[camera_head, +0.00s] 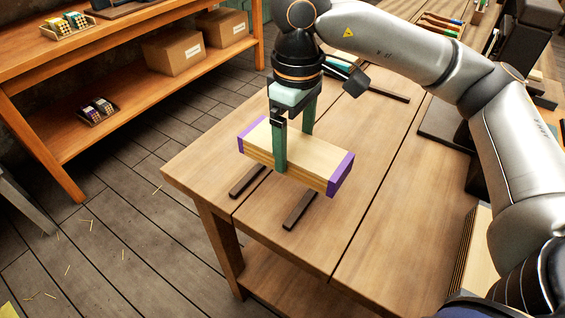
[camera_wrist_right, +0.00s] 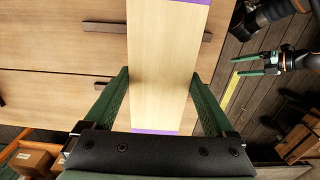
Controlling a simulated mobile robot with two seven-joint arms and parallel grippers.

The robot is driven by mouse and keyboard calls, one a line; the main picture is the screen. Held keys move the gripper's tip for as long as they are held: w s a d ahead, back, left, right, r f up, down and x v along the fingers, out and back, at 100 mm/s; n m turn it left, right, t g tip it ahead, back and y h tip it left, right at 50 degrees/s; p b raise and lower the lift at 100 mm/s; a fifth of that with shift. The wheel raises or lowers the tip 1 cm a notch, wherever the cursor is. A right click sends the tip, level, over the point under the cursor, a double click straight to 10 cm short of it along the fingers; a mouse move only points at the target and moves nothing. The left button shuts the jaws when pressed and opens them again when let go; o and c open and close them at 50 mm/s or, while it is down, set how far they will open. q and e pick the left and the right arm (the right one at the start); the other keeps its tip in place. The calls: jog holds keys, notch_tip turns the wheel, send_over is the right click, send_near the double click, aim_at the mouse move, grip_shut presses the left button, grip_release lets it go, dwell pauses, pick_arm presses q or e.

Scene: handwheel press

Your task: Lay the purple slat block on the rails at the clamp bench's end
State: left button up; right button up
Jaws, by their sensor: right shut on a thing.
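The purple slat block (camera_head: 310,168) is pale wood with purple ends. My right gripper (camera_head: 294,160) is shut on its middle, one green finger on each long side. The block is level and appears to be above the bench end. Two dark rails, a left one (camera_head: 247,182) and a right one (camera_head: 299,211), stick out from under it toward the near side. The right wrist view shows the block (camera_wrist_right: 170,65) between the fingers, crossing over the rails (camera_wrist_right: 103,27). I cannot tell how big the gap is. My left gripper (camera_wrist_right: 256,65) shows there, open and empty.
The clamp bench (camera_head: 365,180) has bare top around the rails. Another dark bar (camera_head: 385,92) lies farther back. An orange shelf (camera_head: 150,120) with cardboard boxes (camera_head: 175,53) stands at the left across open floor (camera_head: 120,190).

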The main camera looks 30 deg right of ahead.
jog(key=shift+w+a+f, duration=0.3)
jog(key=shift+f, duration=0.2)
jog(key=shift+w+a+f, duration=0.25)
jog(key=shift+f, duration=0.2)
jog(key=shift+w+a+f, duration=0.1)
jog(key=shift+f, duration=0.8)
jog(key=shift+w+a+f, duration=0.1)
jog(key=shift+f, duration=0.8)
jog(key=shift+f, duration=0.1)
jog(key=shift+f+b, duration=0.2)
jog(key=shift+b, duration=0.2)
jog(key=o, duration=1.4)
jog(key=shift+r, duration=0.1)
notch_tip(320, 180, up, 12)
jog(key=shift+r+p, duration=0.2)
jog(key=shift+p, duration=0.8)
